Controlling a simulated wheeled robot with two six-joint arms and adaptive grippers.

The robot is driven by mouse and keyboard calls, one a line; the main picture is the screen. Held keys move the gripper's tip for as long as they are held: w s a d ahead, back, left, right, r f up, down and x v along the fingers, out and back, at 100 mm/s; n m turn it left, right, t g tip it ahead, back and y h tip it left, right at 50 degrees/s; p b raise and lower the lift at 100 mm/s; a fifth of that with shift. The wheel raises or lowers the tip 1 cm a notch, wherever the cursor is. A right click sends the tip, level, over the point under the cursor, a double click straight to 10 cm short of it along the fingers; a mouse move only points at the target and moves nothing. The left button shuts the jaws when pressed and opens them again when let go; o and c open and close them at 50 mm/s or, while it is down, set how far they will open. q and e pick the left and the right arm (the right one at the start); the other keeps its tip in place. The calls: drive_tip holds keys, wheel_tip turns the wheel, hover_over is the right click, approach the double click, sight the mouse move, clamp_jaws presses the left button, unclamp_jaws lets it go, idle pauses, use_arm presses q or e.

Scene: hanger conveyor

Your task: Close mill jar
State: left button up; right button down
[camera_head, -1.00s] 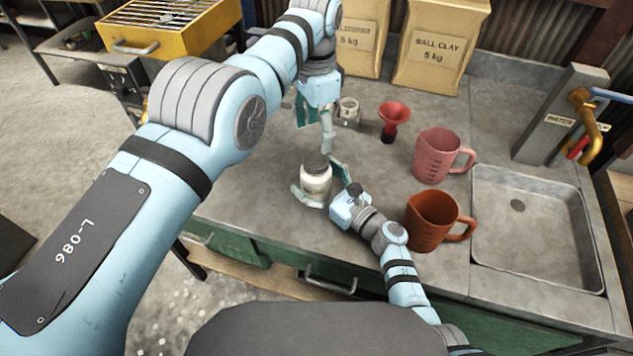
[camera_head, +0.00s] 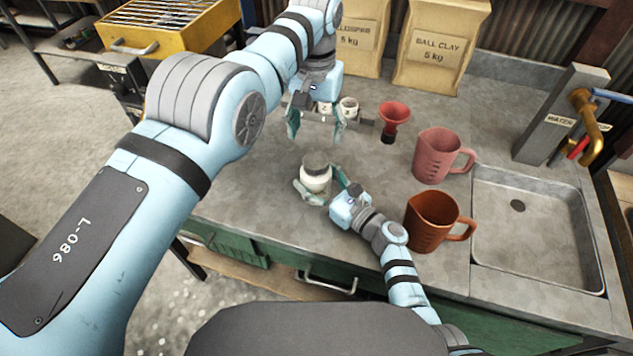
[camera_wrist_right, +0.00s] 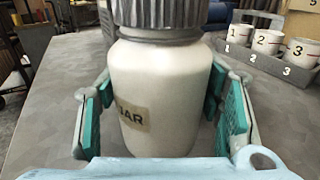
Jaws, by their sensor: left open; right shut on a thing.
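The white mill jar (camera_head: 316,180) stands upright on the counter. A grey ribbed lid (camera_wrist_right: 160,14) sits on its top in the right wrist view; whether it is fully tightened I cannot tell.
A grey rack with numbered white cups (camera_wrist_right: 270,55) stands behind the jar. A red funnel (camera_head: 394,115), pink jug (camera_head: 438,157) and orange jug (camera_head: 432,222) stand to the right, before the sink (camera_head: 535,235). Counter left of the jar is clear.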

sight(316, 160)
use_arm(q)
drive_tip(key=n, duration=0.9)
drive_tip(key=shift+n, duration=0.4)
drive_tip(key=n, duration=0.4)
drive_tip(key=shift+f+n, duration=0.15)
drive_tip(key=shift+n, duration=0.15)
drive_tip(key=n, duration=0.8)
drive_tip(key=shift+f, duration=0.1)
wheel_tip(316, 160, down, 8)
drive_tip(key=shift+r, duration=0.1)
drive_tip(key=shift+c, duration=0.2)
